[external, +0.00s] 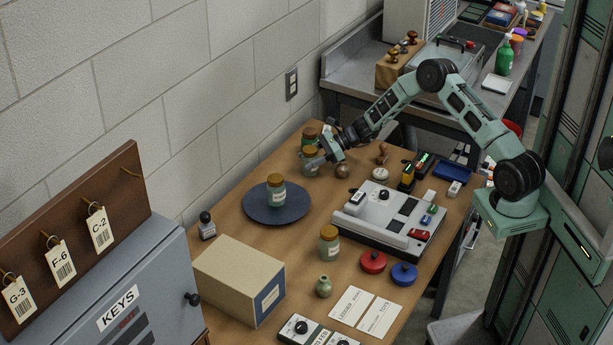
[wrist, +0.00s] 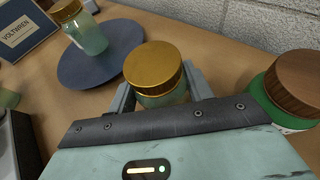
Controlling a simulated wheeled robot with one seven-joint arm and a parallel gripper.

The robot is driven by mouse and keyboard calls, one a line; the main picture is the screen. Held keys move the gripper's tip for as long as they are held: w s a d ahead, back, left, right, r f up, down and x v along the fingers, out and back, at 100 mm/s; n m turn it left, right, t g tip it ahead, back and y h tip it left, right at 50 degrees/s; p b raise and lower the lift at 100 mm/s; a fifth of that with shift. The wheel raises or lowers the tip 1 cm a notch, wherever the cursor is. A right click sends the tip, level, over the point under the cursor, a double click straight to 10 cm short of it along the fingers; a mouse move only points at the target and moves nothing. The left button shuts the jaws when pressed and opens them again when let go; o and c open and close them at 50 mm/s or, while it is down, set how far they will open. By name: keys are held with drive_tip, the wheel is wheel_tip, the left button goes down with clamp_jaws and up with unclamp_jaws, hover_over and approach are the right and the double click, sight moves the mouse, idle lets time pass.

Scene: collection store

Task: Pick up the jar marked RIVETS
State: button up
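A jar with a gold lid and pale green body (wrist: 160,96) stands between the two fingers of my gripper (wrist: 163,92). In the external view this jar (external: 310,153) is at the table's far end by the wall, with my gripper (external: 318,161) at it. I cannot tell whether the fingers touch it. A green jar with a brown lid (wrist: 290,92) stands right beside it; it also shows in the external view (external: 309,134). Another jar (external: 276,192) stands on a dark blue disc (external: 258,212), and one more jar (external: 329,243) stands nearer. No jar label is readable as RIVETS.
A grey console (external: 385,225) sits mid-table, right of the disc. A cardboard box (external: 235,275) labelled VOLTWIREN (wrist: 22,30) stands beyond the disc in the wrist view. The wall borders the table.

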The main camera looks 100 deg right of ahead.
drive_tip(key=shift+c, duration=0.9)
drive_tip(key=shift+r, duration=0.15)
